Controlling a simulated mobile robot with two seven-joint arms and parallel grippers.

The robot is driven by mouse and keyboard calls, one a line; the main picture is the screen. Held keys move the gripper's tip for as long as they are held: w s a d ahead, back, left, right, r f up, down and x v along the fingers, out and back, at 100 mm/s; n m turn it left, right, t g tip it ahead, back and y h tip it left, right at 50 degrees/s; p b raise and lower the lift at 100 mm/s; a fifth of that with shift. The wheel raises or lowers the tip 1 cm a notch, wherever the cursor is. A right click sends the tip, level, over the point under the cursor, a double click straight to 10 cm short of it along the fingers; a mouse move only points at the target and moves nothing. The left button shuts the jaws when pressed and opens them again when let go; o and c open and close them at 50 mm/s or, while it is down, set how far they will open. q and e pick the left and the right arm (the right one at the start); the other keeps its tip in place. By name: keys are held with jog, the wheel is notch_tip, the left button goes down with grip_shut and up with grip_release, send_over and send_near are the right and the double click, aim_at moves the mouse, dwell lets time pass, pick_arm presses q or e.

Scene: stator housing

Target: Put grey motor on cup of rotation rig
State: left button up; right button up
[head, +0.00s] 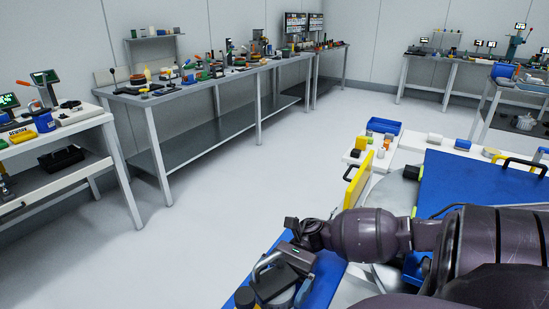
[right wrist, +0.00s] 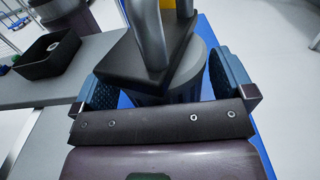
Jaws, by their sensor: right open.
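My right gripper (head: 284,268) is low at the bottom centre of the head view. In the right wrist view its two blue-padded fingers (right wrist: 172,88) are spread apart, on either side of a grey cylindrical body (right wrist: 192,78), which may be the grey motor. A black square plate (right wrist: 128,62) and a bent metal handle (right wrist: 150,35) are above this body. The handle also shows in the head view (head: 264,263). Whether the pads touch the body cannot be told. I cannot identify the rotation rig or its cup with certainty. My left gripper is not in view.
A blue board (head: 475,190) and a white bench top (head: 408,158) with small parts and a blue bin (head: 384,126) lie at right. A yellow upright panel (head: 358,180) stands near my right arm. A black tray (right wrist: 46,54) is beside the gripper. Open floor lies left.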

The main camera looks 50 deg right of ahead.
jog(key=c, duration=1.1)
jog(key=shift+r, duration=0.15)
jog(key=c, duration=0.3)
